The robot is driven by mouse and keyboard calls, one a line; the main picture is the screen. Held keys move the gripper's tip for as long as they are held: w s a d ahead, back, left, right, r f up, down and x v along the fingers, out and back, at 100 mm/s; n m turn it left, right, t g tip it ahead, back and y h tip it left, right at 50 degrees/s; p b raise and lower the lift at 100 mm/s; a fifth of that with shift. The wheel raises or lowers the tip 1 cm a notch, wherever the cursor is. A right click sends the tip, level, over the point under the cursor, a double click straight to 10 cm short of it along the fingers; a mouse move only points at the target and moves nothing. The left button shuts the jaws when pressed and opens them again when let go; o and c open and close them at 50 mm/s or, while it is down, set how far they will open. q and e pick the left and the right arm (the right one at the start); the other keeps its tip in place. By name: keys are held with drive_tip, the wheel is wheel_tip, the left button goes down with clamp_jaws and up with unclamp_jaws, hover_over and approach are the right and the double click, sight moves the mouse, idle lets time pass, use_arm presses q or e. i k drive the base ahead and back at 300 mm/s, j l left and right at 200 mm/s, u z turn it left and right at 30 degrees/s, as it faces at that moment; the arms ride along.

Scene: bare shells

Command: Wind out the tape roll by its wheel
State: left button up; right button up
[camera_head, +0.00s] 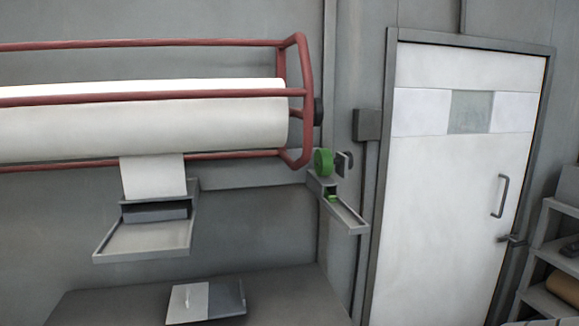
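A green tape roll (323,162) sits on a small grey dispenser (345,216) fixed near the wall, just right of the red frame. A short green piece (333,198) shows in the dispenser's channel below the roll. A dark, hook-like part (344,164) stands just right of the roll; I cannot tell whether it is the wheel or a handle. Neither of my grippers shows in the head view.
A red tubular cage (295,100) holds a large white roll (200,122), its sheet hanging to a grey tray (145,243). A table (290,300) below carries a flat grey-and-white item (205,301). A white door (450,200) and shelves (545,245) are at right.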

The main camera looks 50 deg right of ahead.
sight(324, 161)
drive_tip(key=i+l+z, duration=0.4)
drive_tip(key=i, duration=0.25)
drive_tip(key=i+l+z, duration=0.15)
drive_tip(key=l, duration=0.2)
drive_tip(key=l+z, duration=0.15)
drive_tip(key=l, duration=0.2)
drive_tip(key=i+l+z, duration=0.15)
drive_tip(key=l, duration=0.2)
drive_tip(key=l+z, duration=0.15)
drive_tip(key=l, duration=0.4)
drive_tip(key=i+l+z, duration=0.15)
drive_tip(key=l, duration=0.4)
